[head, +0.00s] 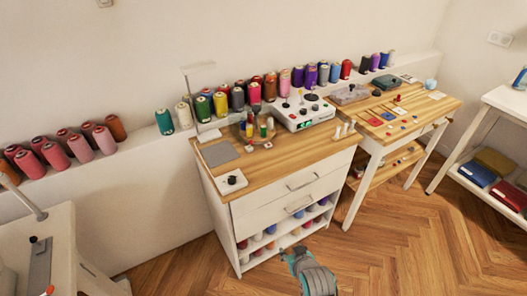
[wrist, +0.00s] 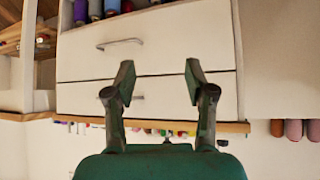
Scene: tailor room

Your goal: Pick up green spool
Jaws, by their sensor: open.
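I cannot tell which one the task names. My gripper (wrist: 160,78) is open and empty in the wrist view, with its two fingers apart in front of the white drawers. In the head view my wrist shows low in front of the cabinet, well below and apart from the spools.
The white cabinet (head: 289,187) has a wooden top, drawers with handles and open shelves of spools below. A white machine (head: 306,113) stands on its top. A second wooden table (head: 437,107) is to the right. The wooden floor (head: 400,255) at the lower right is clear.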

